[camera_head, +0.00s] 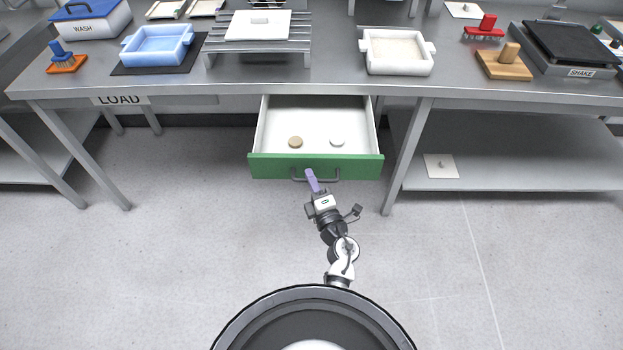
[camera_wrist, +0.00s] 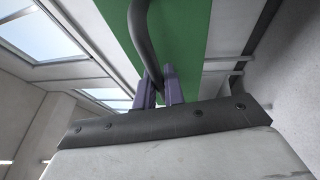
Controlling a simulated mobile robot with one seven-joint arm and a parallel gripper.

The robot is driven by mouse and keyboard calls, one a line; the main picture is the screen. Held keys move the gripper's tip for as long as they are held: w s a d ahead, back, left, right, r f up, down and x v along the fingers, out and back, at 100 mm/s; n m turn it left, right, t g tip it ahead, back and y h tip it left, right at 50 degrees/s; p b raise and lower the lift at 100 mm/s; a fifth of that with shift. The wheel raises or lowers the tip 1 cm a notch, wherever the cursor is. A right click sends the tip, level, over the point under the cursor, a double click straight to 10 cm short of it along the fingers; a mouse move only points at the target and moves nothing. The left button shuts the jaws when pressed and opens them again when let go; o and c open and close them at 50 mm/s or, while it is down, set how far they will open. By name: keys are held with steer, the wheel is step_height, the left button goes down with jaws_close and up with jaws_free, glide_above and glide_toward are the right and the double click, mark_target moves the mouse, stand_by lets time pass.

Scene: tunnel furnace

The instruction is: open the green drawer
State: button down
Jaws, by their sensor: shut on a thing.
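The green drawer (camera_head: 272,166) under the middle of the steel table stands pulled out, its white inside showing. A tan round thing (camera_head: 295,142) and a white round thing (camera_head: 337,141) lie in it. A dark bar handle (camera_head: 328,179) runs across its green front. My gripper (camera_head: 311,176) is at the left part of this handle, with purple fingers. In the wrist view the fingers (camera_wrist: 160,90) are shut around the dark handle (camera_wrist: 141,35), in front of the green drawer face (camera_wrist: 190,45). The fingertips are partly hidden by the handle.
The steel table (camera_head: 335,86) carries a blue tray (camera_head: 157,59), a metal rack (camera_head: 259,50), a white tray (camera_head: 397,68) and brushes. Table legs (camera_head: 405,160) stand to either side of the drawer. The floor (camera_head: 190,240) around my arm is clear.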

steer(key=shift+s, duration=0.35)
steer(key=c, duration=1.5)
jaws_free()
steer(key=shift+s+f, duration=0.1)
steer(key=shift+s, duration=0.05)
